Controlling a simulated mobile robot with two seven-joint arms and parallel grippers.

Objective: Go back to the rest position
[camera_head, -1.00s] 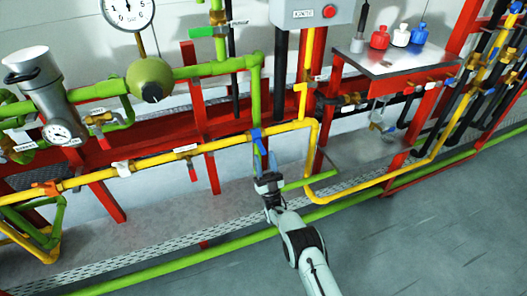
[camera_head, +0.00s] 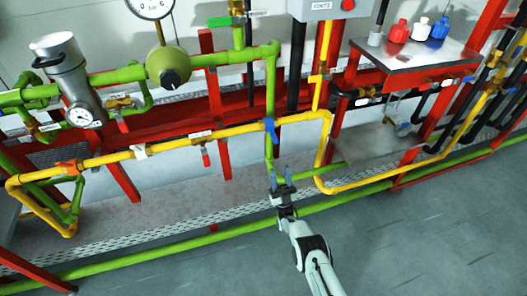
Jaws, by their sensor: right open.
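My right gripper (camera_head: 281,174) is at the end of my white and grey arm, which comes up from the bottom right of the middle. Its two blue-grey fingers stand apart with nothing between them. It is in front of the green vertical pipe and below the blue valve handle (camera_head: 271,131) on the yellow pipe (camera_head: 185,143), apart from the handle in the picture. My left gripper is not in view.
A red frame (camera_head: 215,125) carries green and yellow pipes, a round gauge and a metal cylinder (camera_head: 70,75). A metal shelf (camera_head: 418,58) at the right holds red, white and blue bottles. A low green pipe (camera_head: 160,250) runs along the floor. The grey floor (camera_head: 420,240) at lower right is clear.

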